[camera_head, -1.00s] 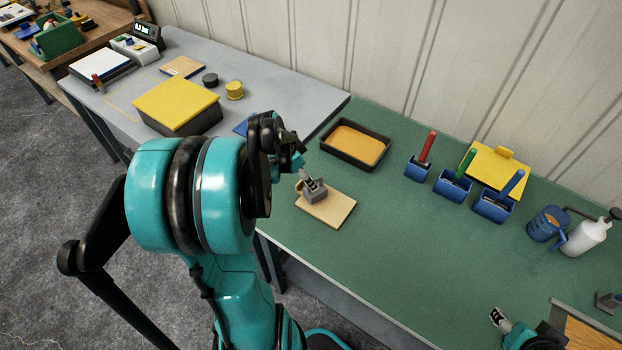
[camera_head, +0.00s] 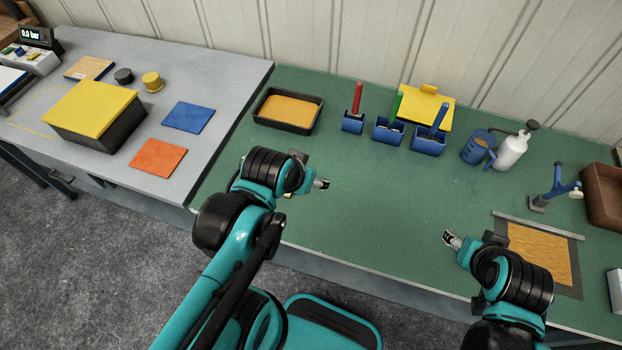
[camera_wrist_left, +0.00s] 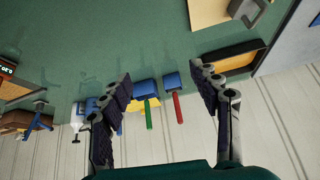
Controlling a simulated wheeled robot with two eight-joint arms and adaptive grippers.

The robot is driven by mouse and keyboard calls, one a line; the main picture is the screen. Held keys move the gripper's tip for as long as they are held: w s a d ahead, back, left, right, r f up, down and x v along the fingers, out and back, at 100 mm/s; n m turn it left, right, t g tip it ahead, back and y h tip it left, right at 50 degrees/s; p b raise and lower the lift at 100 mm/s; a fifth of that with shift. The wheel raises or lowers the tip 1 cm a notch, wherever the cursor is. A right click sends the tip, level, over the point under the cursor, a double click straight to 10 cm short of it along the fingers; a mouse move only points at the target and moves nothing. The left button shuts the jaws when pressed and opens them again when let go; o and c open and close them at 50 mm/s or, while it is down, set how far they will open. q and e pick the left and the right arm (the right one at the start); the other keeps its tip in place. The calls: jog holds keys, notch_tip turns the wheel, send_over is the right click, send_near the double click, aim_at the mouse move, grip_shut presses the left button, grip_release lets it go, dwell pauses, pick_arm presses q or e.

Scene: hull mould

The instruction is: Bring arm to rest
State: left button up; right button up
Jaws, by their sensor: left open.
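My left gripper (camera_head: 322,185) hovers over the green bench in the head view, with its arm coming in from the lower left. In the left wrist view its two fingers (camera_wrist_left: 163,88) are spread wide with nothing held between them. My right gripper (camera_head: 450,239) is over the bench's right part, left of a framed wooden sheet; its jaw gap is too small to judge. A pale board with a grey handle (camera_wrist_left: 210,12) shows in the left wrist view; my left arm hides most of it in the head view.
A black tray with orange filling (camera_head: 288,109), blue holders with coloured-handled tools (camera_head: 388,130), a blue mug (camera_head: 477,148) and a white bottle (camera_head: 512,150) line the back of the green bench (camera_head: 370,205). Its middle is clear. A grey table (camera_head: 205,75) adjoins at left.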

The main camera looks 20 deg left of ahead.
pick_arm(q)
jog(key=shift+s+d+t, duration=0.3)
jog(key=shift+s+d, duration=0.1)
jog(key=shift+d, duration=0.45)
notch_tip(320, 180, down, 4)
jog(key=b, duration=0.4)
